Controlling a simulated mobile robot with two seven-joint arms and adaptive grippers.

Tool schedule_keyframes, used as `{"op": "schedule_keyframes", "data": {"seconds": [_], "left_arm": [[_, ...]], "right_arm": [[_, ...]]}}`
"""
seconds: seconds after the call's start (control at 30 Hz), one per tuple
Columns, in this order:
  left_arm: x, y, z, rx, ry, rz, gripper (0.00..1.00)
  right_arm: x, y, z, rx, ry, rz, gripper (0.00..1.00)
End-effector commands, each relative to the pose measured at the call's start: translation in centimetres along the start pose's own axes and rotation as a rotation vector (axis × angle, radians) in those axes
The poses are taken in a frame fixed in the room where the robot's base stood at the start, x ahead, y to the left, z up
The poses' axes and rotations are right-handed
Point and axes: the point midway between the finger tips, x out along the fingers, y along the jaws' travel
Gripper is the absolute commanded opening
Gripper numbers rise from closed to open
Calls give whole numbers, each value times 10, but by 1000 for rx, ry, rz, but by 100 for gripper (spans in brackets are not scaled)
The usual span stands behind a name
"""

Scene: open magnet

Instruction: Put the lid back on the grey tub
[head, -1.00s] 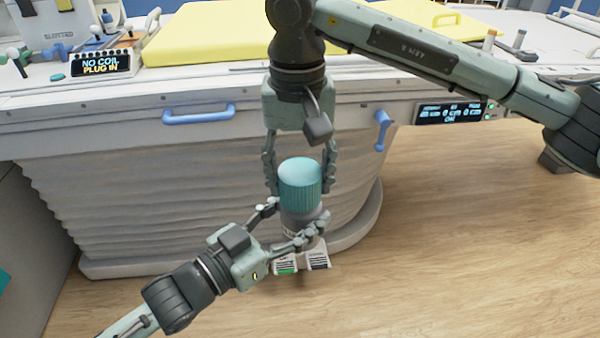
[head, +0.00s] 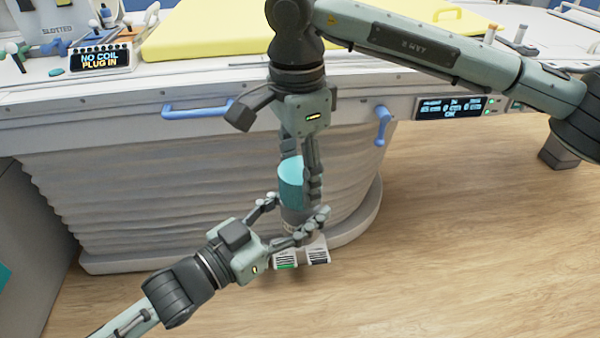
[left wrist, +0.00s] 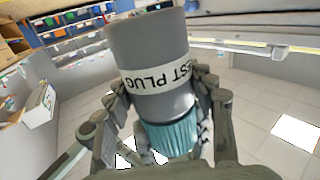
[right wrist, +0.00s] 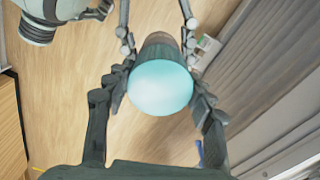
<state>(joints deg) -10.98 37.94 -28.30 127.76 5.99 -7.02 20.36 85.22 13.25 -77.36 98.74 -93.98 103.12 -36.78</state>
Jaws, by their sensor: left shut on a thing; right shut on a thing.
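The grey tub (head: 293,214), with a white label band, is held upright by my left gripper (head: 296,220), whose fingers are shut around its side. In the left wrist view the tub (left wrist: 150,45) shows upside down. The ribbed teal lid (head: 291,184) is on the tub's mouth, with no gap visible; it also shows in the left wrist view (left wrist: 170,137). My right gripper (head: 300,168) reaches down from above and is shut on the lid, one finger on either side. The right wrist view looks down on the lid's round top (right wrist: 160,88). The threads are hidden.
A pale bench with a ribbed front (head: 130,200) stands behind, with blue handles (head: 198,113), a yellow pad (head: 225,30) and small displays (head: 100,60). The wooden floor (head: 470,220) at right is clear.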

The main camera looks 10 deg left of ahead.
Motion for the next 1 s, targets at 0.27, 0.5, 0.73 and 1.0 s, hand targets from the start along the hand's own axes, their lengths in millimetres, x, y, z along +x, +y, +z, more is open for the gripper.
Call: {"op": "schedule_keyframes", "data": {"seconds": [0.27,0.5,0.73,1.0], "left_arm": [[0,0,-2,2,3,1,0],[0,0,-1,2,3,1,0],[0,1,-1,2,3,1,0],[0,1,-1,2,2,1,0]], "right_arm": [[0,-1,0,700,-3,1,34],[0,-1,0,1310,-3,4,34],[0,-1,0,1896,-4,6,34],[1,-1,-1,2582,-5,9,34]]}}
